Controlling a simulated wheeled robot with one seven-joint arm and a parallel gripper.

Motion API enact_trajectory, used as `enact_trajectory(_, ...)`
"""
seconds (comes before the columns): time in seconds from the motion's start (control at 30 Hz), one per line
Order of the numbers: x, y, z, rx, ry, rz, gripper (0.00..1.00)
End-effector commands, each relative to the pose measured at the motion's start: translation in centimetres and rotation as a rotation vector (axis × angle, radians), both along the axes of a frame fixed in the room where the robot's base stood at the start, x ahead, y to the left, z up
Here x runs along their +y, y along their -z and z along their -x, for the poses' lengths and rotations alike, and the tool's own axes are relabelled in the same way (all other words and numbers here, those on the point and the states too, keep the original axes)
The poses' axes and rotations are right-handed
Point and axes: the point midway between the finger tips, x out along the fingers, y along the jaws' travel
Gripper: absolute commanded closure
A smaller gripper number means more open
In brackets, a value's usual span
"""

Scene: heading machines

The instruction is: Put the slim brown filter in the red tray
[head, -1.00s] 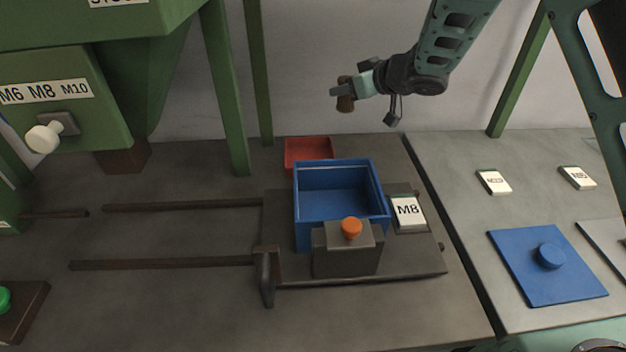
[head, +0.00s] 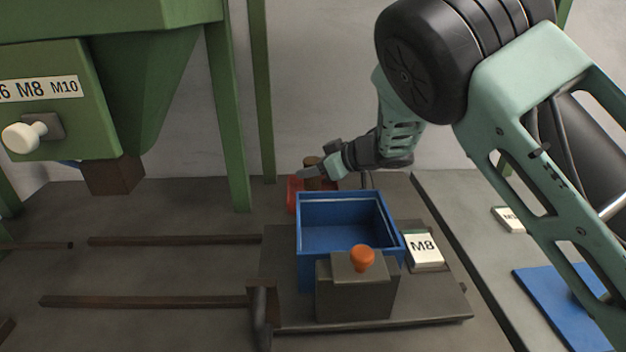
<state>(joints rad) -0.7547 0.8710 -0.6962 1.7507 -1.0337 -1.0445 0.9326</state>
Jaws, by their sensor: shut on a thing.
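My gripper (head: 309,172) is shut on the slim brown filter (head: 312,184), a small brown cylinder, at the back of the bench. The red tray (head: 293,196) lies behind the blue bin. My gripper and the filter are in front of or over it and hide most of it; only its left part shows clearly. I cannot tell whether the filter touches the tray floor.
The open blue bin (head: 345,238) stands on a dark plate with a grey block and orange knob (head: 362,257) in front. A white M8 card (head: 424,250) lies to its right. A green post (head: 227,120) rises left of the tray. Dark rails (head: 170,240) run left.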

Motion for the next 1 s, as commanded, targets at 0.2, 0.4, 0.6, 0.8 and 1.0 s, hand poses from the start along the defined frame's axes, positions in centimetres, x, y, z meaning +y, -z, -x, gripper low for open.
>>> enact_trajectory(0.2,0.0,2.8,0.0,0.001,0.001,0.003,0.83)
enact_trajectory(0.4,0.0,2.7,0.0,0.000,0.001,0.001,0.83)
enact_trajectory(0.6,0.0,3.1,0.0,0.001,0.001,0.001,0.50)
enact_trajectory(0.8,0.0,3.0,0.0,0.001,0.001,0.001,0.39)
enact_trajectory(1.0,0.0,2.6,0.0,-0.001,0.000,0.002,0.39)
